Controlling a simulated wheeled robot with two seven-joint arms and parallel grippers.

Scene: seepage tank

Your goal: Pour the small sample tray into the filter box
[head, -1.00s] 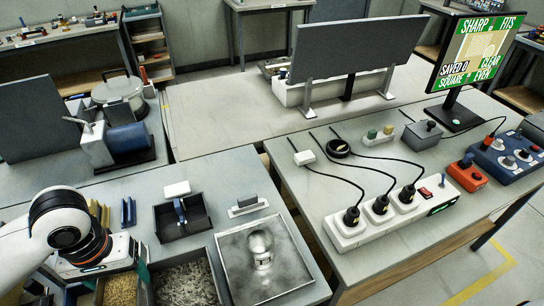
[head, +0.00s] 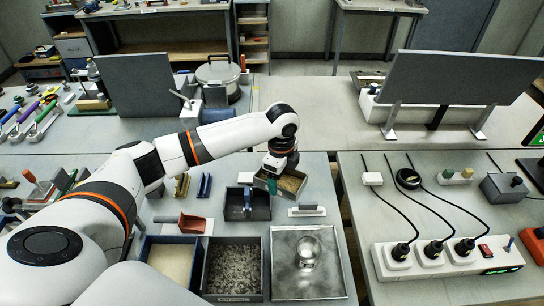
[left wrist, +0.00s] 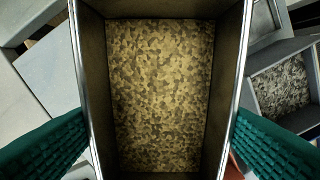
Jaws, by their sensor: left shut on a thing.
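The small sample tray (head: 292,198), a dark open box with tan, speckled grains inside, is held above the bench in the middle of the head view. My left gripper (head: 280,176) is shut on it. In the left wrist view the tray (left wrist: 91,80) fills the middle, between the green finger pads, with the grains lying across its bottom. I cannot tell for sure which container is the filter box. A square grey metal box (head: 281,285) with a clear round piece in it stands nearer the front. My right gripper is not in view.
A bin of grey flakes (head: 233,297) and a bin of pale grains (head: 170,240) stand at the front. A dark tray (head: 235,211) and a red scoop (head: 193,222) are left of the held tray. A power strip (head: 450,262) is on the right bench.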

